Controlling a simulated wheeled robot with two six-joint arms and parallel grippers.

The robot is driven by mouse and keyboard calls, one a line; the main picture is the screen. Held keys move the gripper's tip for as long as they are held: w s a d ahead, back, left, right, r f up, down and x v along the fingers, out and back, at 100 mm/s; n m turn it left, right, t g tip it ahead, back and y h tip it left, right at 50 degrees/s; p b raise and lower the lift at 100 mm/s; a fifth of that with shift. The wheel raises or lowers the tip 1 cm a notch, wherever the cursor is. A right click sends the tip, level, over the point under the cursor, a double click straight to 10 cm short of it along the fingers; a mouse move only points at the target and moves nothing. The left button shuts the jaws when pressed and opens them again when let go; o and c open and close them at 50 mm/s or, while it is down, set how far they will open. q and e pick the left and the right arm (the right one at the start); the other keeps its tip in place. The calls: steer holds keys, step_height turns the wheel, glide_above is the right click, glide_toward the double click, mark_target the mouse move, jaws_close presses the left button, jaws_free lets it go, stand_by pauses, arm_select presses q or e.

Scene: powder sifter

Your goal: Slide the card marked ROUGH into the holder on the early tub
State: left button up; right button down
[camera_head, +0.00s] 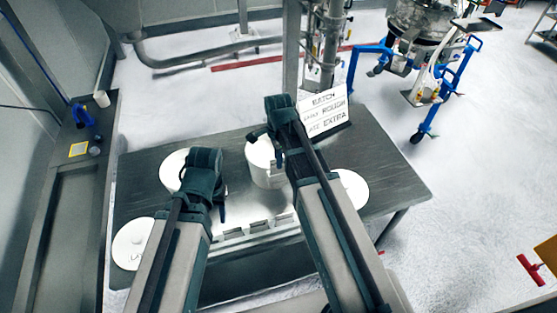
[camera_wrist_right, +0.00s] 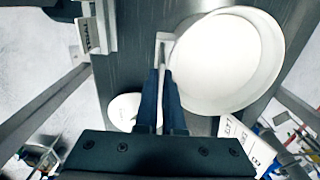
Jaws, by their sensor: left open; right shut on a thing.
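A white tub (camera_head: 259,163) stands mid-table, and a large open white tub (camera_wrist_right: 228,62) fills the upper right of the right wrist view. Another white tub (camera_head: 172,168) is partly behind my left gripper (camera_head: 221,203), which is open. My right gripper (camera_wrist_right: 161,76) is shut on a thin pale piece (camera_wrist_right: 160,55), seen nearly edge-on beside the tub's wall. Its marking does not show, and I cannot tell whether it touches the tub or a holder. The sign (camera_head: 325,115) reads BATCH, with ROUGH on the early line and EXTRA on the late line.
A low rack (camera_head: 255,229) sits at the table's near edge; a lettered card (camera_wrist_right: 88,35) shows in the right wrist view. White discs lie at the left (camera_head: 131,244) and right (camera_head: 353,190). The table's right end (camera_head: 390,175) is clear.

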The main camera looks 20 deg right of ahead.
steer(key=shift+f+b, duration=1.05)
steer(key=shift+f, duration=0.1)
stand_by(0.4)
steer(key=c, duration=1)
jaws_free()
steer(key=shift+o, duration=0.2)
steer(key=shift+r, duration=0.15)
step_height(320, 180, up, 14)
steer(key=p, duration=1.4)
steer(key=shift+f, duration=0.2)
